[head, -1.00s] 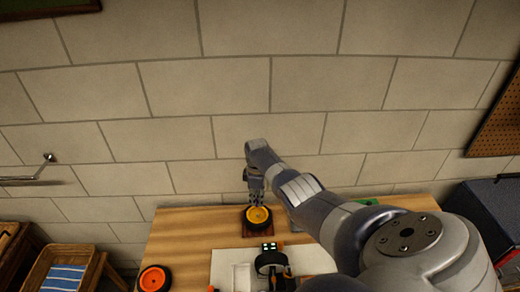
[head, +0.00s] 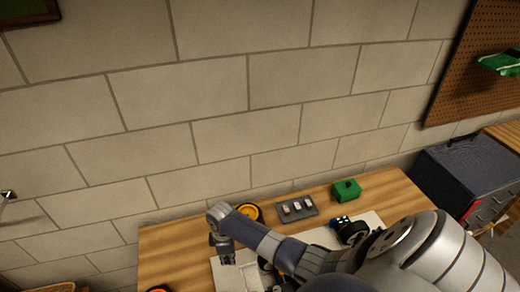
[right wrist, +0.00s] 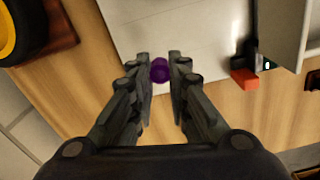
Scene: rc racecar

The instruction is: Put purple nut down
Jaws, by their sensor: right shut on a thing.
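The purple nut (right wrist: 159,70) is held between the fingertips of my right gripper (right wrist: 160,76) in the right wrist view. In the head view, my right gripper (head: 225,256) points down near the left back corner of the white mat (head: 371,217). The nut cannot be made out there. My left gripper is not in view.
A yellow wheel (head: 256,208) stands behind my right gripper; the right wrist view shows it (right wrist: 8,28) on a dark red block (right wrist: 62,28). A grey tray (head: 281,216) with small parts and a green box (head: 346,190) are farther right.

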